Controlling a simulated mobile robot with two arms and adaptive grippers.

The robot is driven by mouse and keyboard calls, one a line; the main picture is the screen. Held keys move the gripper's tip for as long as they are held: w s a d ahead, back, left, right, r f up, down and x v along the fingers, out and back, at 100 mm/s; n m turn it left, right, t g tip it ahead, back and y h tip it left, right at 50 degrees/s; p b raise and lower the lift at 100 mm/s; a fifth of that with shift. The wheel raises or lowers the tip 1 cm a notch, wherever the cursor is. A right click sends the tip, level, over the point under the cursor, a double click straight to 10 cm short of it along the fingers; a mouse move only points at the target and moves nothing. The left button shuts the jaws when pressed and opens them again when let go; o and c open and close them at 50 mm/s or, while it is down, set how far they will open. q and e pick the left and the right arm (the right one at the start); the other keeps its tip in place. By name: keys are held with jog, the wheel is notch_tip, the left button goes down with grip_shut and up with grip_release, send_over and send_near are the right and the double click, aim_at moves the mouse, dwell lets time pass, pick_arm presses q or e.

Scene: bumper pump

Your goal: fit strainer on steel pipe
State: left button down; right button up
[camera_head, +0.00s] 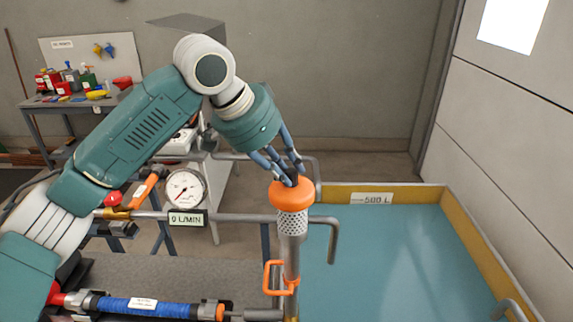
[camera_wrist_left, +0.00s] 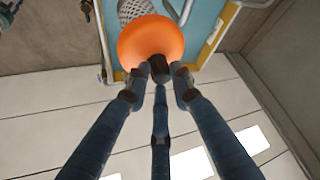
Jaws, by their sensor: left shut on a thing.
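The strainer (camera_head: 293,224) has an orange rounded cap (camera_head: 292,195) and a perforated grey metal body. It stands upright in line with the top of the vertical steel pipe (camera_head: 290,258); I cannot tell how far it sits over the pipe end. My left gripper (camera_head: 289,177) points down from above, its blue fingers shut on the dark knob of the strainer's cap. In the left wrist view, the fingers (camera_wrist_left: 160,75) close around this knob, with the orange cap (camera_wrist_left: 150,38) and a bit of mesh (camera_wrist_left: 135,9) beyond. My right gripper is not in view.
A water tank (camera_head: 455,240) with a yellow rim and a "500 L" label lies to the right. A round gauge (camera_head: 185,190) with a "0 L/MIN" sign is left of the pipe. An orange clamp handle (camera_head: 273,278) is on the pipe. A blue hose (camera_head: 150,306) lies front left.

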pick_arm(q)
jog(key=shift+s+f, duration=0.1)
jog(key=shift+f, duration=0.35)
dwell(1.1)
jog(key=c, duration=1.4)
grip_release()
jog(key=shift+a, duration=0.1)
jog(key=shift+r, duration=0.2)
notch_tip(320, 180, up, 8)
dwell(0.5)
jog(key=shift+f, duration=0.1)
grip_shut()
jog(key=shift+f, duration=0.2)
dwell(0.9)
